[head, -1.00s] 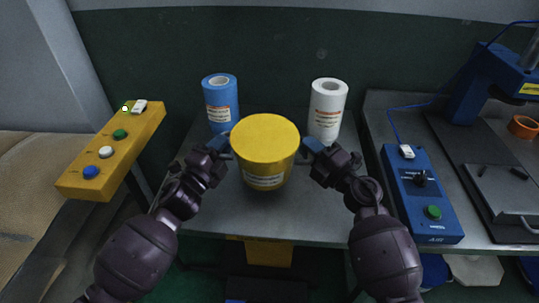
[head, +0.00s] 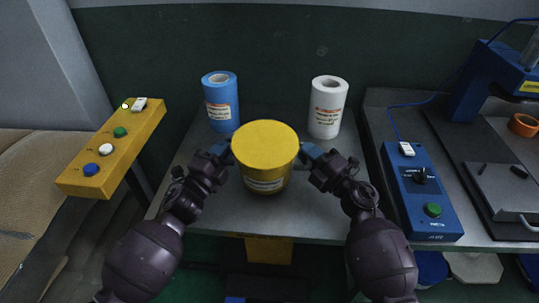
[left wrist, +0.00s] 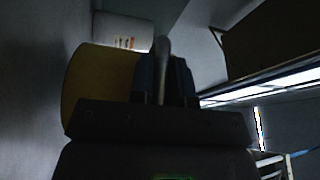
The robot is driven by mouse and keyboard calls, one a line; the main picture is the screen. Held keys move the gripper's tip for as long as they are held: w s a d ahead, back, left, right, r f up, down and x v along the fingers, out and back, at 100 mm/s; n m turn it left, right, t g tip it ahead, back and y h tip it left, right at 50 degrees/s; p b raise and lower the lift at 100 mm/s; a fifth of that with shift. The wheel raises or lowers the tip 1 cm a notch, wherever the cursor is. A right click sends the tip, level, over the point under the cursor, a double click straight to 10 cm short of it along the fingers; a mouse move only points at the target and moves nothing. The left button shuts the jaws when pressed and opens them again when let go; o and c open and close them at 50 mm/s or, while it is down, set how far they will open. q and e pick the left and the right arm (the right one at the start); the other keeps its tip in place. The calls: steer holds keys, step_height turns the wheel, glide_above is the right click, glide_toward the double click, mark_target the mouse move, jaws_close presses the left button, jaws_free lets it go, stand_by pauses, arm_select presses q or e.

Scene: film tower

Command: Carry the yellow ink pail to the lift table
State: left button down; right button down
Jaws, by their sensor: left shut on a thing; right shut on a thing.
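The yellow ink pail (head: 265,145), with a flat lid and a white label low on its front, is upright between my two grippers. My left gripper (head: 224,151) is shut on its left side, and my right gripper (head: 308,152) is shut on its right side. In the left wrist view the pail (left wrist: 100,85) is dark yellow beside the fingers (left wrist: 163,75), which close around a pale bar-like part. The pail is over the grey table (head: 225,212); I cannot tell whether its base touches it. I cannot identify the lift table for certain.
A blue roll (head: 221,105) and a white roll (head: 327,108) stand behind the pail. A yellow button box (head: 112,150) is at the left, and a blue control box (head: 421,192) at the right beside a press (head: 480,95). The table's front strip is clear.

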arm_select(q)
steer(key=shift+d+f, duration=0.15)
steer(key=shift+f, duration=0.5)
arm_select(e)
steer(key=shift+a+f, duration=0.1)
steer(key=shift+f, duration=0.5)
arm_select(q)
steer(key=c, duration=1.5)
jaws_free()
steer(key=shift+f, duration=0.15)
arm_select(e)
steer(key=c, duration=1.5)
jaws_free()
steer(key=shift+f, duration=0.15)
arm_select(q)
steer(key=o, duration=0.4)
arm_select(e)
steer(key=o, duration=0.4)
arm_select(q)
steer(key=shift+s, duration=0.15)
steer(key=v, duration=1.1)
steer(key=shift+s+a, duration=0.3)
steer(key=shift+s, duration=0.05)
arm_select(e)
steer(key=shift+s, duration=0.1)
arm_select(q)
steer(key=shift+f, duration=0.1)
arm_select(e)
steer(key=v, duration=1.2)
steer(key=shift+f, duration=0.1)
